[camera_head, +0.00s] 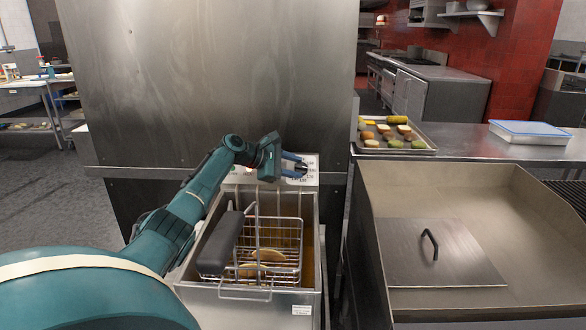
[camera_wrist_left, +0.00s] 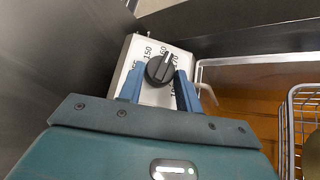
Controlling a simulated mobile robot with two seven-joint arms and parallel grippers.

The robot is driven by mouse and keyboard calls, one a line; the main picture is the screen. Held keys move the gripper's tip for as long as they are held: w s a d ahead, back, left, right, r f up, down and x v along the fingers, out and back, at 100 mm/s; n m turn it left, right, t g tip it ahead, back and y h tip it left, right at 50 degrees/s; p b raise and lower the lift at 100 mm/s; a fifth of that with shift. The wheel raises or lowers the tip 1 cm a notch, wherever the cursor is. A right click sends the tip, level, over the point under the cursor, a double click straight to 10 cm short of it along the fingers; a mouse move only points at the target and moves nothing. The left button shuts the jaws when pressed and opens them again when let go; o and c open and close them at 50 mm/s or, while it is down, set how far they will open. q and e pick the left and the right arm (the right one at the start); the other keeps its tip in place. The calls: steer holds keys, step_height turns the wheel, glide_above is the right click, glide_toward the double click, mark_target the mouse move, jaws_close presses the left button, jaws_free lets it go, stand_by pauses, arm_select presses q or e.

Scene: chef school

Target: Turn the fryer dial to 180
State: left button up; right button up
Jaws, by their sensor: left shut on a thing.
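The fryer dial is a black round knob (camera_wrist_left: 160,70) with a white mark, on a white plate (camera_wrist_left: 130,65) with printed numbers, among them 150 and what looks like 160 and 170. The mark points up and slightly right, near the 160 to 170 labels; its exact setting is hard to read. My left gripper (camera_wrist_left: 158,88) is shut on the knob, with a blue finger on each side. In the head view the gripper (camera_head: 297,166) reaches the panel at the back of the fryer (camera_head: 245,293) and hides much of the dial. My right gripper is out of view.
A steel wall (camera_head: 210,80) rises behind. To the right are a lidded pan (camera_head: 385,182) and a food tray (camera_head: 425,147).

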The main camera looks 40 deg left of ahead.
arm_select(q)
steer(key=shift+w+r+m+g+h, duration=0.1)
steer(key=shift+m+g+h, duration=0.05)
steer(key=shift+m+g, duration=0.35)
steer(key=shift+w+r+m+g+h, duration=0.1)
steer(key=shift+m+g+h, duration=0.05)
steer(key=shift+m+g, duration=0.3)
steer(key=o, duration=1)
steer(key=v, duration=1.3)
steer(key=shift+s, duration=0.1)
steer(key=shift+a, duration=0.15)
